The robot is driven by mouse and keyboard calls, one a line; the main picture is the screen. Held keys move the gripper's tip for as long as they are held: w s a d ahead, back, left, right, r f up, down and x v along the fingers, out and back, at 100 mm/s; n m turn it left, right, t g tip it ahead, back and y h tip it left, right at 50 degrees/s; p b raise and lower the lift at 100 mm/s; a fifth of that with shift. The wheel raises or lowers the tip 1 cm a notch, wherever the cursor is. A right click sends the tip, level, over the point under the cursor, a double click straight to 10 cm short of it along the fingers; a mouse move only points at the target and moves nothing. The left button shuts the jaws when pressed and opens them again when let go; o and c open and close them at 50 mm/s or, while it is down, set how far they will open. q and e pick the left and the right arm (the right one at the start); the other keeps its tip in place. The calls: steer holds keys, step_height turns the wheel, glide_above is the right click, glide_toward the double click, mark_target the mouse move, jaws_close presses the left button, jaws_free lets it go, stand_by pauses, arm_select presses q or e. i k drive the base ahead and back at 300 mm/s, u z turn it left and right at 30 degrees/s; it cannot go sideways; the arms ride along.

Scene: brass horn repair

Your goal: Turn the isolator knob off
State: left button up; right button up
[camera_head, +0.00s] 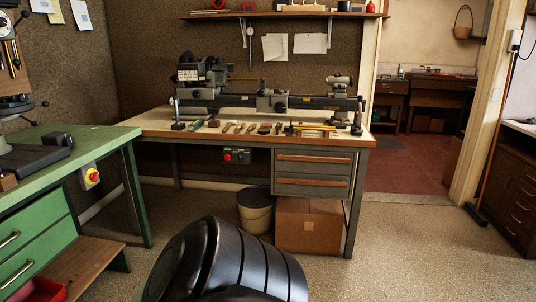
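A red knob on a yellow plate (92,176), which looks like the isolator knob, sits on a pale box on the side of the green bench (85,143) at the left. The knob is small in the picture, and I cannot read which position it is turned to. A second control, a dark switch box with a red button (237,156), hangs under the lathe bench in the middle. Neither of my grippers shows in this view.
The wooden-topped lathe bench (152,122) carries a lathe (272,101) and a row of small tools. Below it stand a cardboard box (309,228) and a bin (256,212). Speckled floor (400,245) is clear at the right, near a doorway.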

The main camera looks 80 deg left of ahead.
mark_target(94, 176)
steer(key=u, duration=3.35)
steer(key=i, duration=2.45)
steer(key=u, duration=1)
steer(key=i, duration=0.5)
steer(key=u, duration=0.35)
